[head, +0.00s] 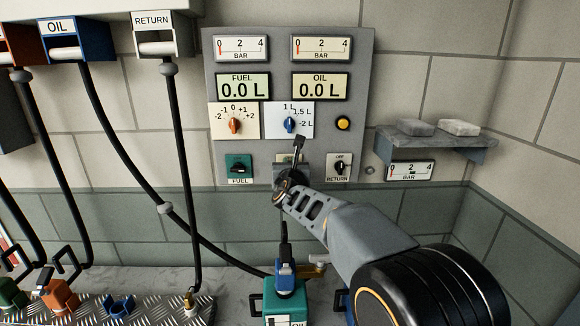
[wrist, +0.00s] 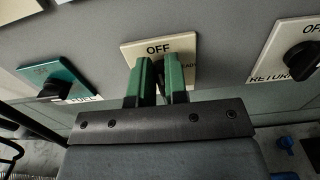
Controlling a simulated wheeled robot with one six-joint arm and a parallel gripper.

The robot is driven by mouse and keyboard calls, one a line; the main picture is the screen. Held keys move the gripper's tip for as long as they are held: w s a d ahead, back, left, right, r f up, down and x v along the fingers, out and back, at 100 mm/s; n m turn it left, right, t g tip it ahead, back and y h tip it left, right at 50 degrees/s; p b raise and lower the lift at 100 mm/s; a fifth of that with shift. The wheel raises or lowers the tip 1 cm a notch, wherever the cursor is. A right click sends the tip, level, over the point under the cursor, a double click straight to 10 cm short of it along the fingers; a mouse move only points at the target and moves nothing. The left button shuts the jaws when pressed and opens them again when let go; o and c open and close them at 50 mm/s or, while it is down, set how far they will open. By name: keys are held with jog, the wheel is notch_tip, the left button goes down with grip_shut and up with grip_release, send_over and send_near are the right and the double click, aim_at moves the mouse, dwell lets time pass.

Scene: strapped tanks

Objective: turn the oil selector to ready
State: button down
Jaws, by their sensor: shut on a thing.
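The oil selector is the middle one in the panel's lower row. Its cream plate (wrist: 183,49) shows OFF at the top and part of READY at the right. Its black knob (wrist: 160,88) sits between the green fingers of my gripper (wrist: 161,82), which is shut on it. The fingers hide most of the knob, so I cannot tell exactly where it points. In the head view my gripper (head: 288,178) covers most of the selector.
The green fuel selector (head: 239,165) is to the left and the return selector (head: 340,167) close to the right. A shelf (head: 437,143) with two blocks juts out at the right. Hoses hang at the left. A green oil can (head: 285,300) stands below my gripper.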

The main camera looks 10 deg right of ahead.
jog(key=shift+f, duration=0.15)
jog(key=shift+s+d+f+m+b, duration=0.1)
jog(key=shift+d+f+m+b, duration=0.2)
jog(key=shift+m+b, duration=2.65)
jog(key=shift+s+d+f+m+b, duration=0.1)
jog(key=shift+d+f+m+b, duration=0.2)
jog(key=shift+m+b, duration=2.55)
jog(key=shift+d+f+m+b, duration=0.25)
jog(key=shift+d+m+b, duration=0.1)
jog(key=shift+m+b, duration=2.6)
jog(key=shift+m, duration=0.25)
jog(key=c, duration=1.1)
grip_release()
jog(key=shift+c, duration=0.2)
jog(key=s+a+b, duration=0.2)
jog(key=s, duration=1.1)
jog(key=shift+s+a+b, duration=0.3)
jog(key=shift+a, duration=0.1)
